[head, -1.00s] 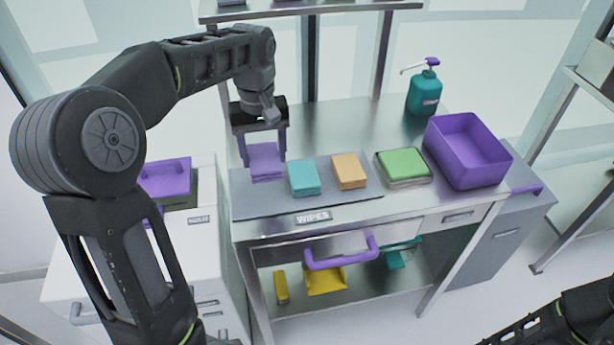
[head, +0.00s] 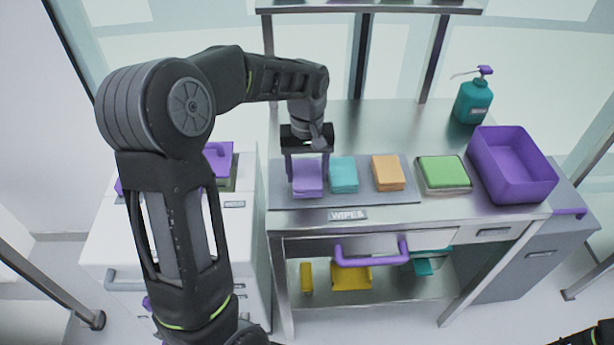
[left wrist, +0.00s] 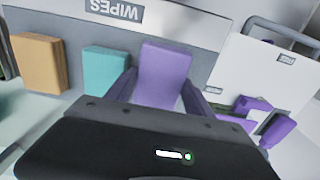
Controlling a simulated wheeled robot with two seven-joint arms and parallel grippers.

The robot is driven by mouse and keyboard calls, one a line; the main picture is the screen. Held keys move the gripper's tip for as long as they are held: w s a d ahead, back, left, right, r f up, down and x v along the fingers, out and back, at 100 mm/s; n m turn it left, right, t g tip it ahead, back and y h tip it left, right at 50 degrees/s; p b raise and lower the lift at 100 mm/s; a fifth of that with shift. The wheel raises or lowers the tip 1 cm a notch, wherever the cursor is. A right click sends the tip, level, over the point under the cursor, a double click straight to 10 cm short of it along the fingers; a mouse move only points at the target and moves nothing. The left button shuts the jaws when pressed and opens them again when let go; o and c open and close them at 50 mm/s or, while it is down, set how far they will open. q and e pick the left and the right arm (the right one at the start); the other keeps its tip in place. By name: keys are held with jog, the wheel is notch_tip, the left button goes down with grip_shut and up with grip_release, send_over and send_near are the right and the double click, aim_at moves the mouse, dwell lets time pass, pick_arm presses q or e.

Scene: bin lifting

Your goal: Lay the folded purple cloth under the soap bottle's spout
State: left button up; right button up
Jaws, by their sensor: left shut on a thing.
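The folded purple cloth (head: 307,180) is between the fingers of my left gripper (head: 307,172), which is shut on it. It is at the left end of the grey wipes mat (head: 400,198), left of the teal cloth. I cannot tell whether it touches the mat. In the left wrist view the purple cloth (left wrist: 163,75) sits between both fingers. The teal soap bottle (head: 472,103) stands upright at the back right of the steel counter (head: 390,128). Its purple pump has a thin spout (head: 464,74) pointing left.
A teal cloth (head: 343,175) and an orange cloth (head: 388,173) lie on the mat. A green cloth in a tray (head: 444,175) and a purple bin (head: 512,168) stand to the right. A shelf (head: 368,6) is above the back. Bare counter lies left of the bottle.

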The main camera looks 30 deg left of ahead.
aim_at(307, 174)
pick_arm(q)
jog(key=shift+f, duration=1.2)
jog(key=shift+f, duration=0.1)
jog(key=o, duration=1.1)
jog(key=shift+c, duration=0.2)
notch_tip(307, 174, up, 12)
jog(key=shift+b, duration=0.35)
jog(key=shift+c, duration=0.3)
